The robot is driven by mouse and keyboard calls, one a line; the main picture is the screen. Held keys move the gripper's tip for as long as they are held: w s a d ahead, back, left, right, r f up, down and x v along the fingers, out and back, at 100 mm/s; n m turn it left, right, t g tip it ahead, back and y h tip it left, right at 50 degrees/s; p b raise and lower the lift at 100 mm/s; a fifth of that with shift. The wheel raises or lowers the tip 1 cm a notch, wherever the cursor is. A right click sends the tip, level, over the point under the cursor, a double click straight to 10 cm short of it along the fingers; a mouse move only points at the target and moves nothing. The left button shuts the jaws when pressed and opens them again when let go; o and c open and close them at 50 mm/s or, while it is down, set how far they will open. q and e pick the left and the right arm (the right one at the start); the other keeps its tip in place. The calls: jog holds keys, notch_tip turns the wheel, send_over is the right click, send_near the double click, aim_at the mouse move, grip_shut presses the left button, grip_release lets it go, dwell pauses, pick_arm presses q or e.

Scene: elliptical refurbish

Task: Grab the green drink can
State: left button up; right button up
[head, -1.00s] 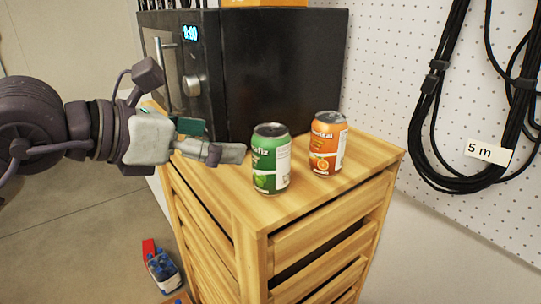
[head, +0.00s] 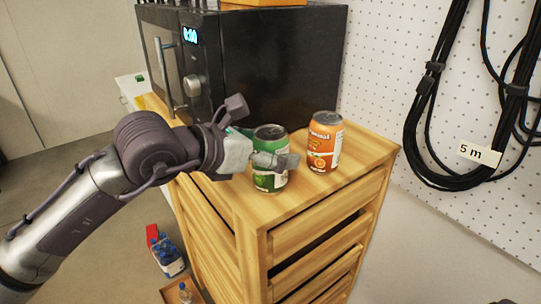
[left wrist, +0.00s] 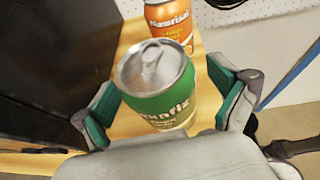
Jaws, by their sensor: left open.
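The green drink can (head: 270,138) stands upright on the wooden drawer cabinet (head: 330,190), partly hidden by my left gripper (head: 268,155) in the head view. In the left wrist view the green can (left wrist: 158,90) stands between the two open fingers of my left gripper (left wrist: 165,100). A gap shows between the can and the right finger; the left finger is closer to it. My right gripper is not in view.
An orange drink can (head: 324,140) stands just right of and behind the green one. A black microwave (head: 280,65) stands at the back left of the cabinet top. A pegboard wall (head: 385,90) with hanging black cables (head: 425,90) is at right.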

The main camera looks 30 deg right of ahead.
pick_arm(q)
jog(key=shift+a, duration=0.1)
jog(key=shift+c, duration=0.3)
jog(key=c, duration=1.3)
jog(key=shift+r, duration=0.1)
jog(key=shift+c, duration=1.1)
